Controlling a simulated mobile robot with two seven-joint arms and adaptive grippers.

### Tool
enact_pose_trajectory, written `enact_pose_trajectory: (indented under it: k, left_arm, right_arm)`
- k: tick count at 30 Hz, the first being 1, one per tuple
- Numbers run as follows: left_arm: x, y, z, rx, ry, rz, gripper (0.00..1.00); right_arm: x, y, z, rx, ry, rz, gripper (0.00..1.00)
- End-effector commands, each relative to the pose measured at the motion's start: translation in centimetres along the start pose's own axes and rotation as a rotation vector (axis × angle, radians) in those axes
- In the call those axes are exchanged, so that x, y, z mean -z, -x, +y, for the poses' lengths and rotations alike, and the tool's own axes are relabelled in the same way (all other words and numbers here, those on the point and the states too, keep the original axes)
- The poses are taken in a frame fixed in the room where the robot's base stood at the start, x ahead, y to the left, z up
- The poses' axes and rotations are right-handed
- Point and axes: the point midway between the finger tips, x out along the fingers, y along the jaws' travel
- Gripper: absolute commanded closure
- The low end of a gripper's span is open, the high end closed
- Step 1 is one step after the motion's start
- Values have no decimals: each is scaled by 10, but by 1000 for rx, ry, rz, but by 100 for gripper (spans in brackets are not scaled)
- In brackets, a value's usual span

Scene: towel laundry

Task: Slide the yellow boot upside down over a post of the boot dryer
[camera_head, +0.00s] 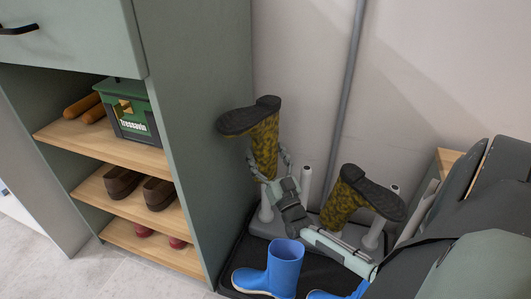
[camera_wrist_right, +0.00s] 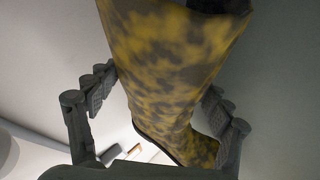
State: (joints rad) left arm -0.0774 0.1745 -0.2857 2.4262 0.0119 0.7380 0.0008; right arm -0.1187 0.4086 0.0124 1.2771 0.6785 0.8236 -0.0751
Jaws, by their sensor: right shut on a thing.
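A yellow boot with dark mottling (camera_head: 265,150) is upside down in the head view, dark sole up, at the left part of the boot dryer (camera_head: 258,229). My right gripper (camera_head: 270,162) is shut on its shaft, one finger on each side. The boot (camera_wrist_right: 170,75) fills the middle of the right wrist view between the fingers. A pale post (camera_head: 266,206) shows right below its shaft. I cannot tell whether the post's top is inside the boot. A second mottled yellow boot (camera_head: 345,200) sits upside down at the dryer's right part. My left gripper is out of view.
Blue boots (camera_head: 284,268) stand on a black tray (camera_head: 226,277) in front of the dryer. A bare post (camera_head: 305,186) rises between the yellow boots. A green cabinet (camera_head: 200,120) stands close on the left, the wall behind.

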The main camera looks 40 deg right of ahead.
Motion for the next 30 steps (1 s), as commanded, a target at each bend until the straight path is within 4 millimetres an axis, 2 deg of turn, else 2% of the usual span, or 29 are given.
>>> enact_pose_trajectory:
  k: [30]
  left_arm:
    - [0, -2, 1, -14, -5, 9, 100]
  right_arm:
    - [-72, 31, 13, -1, 1, 7, 64]
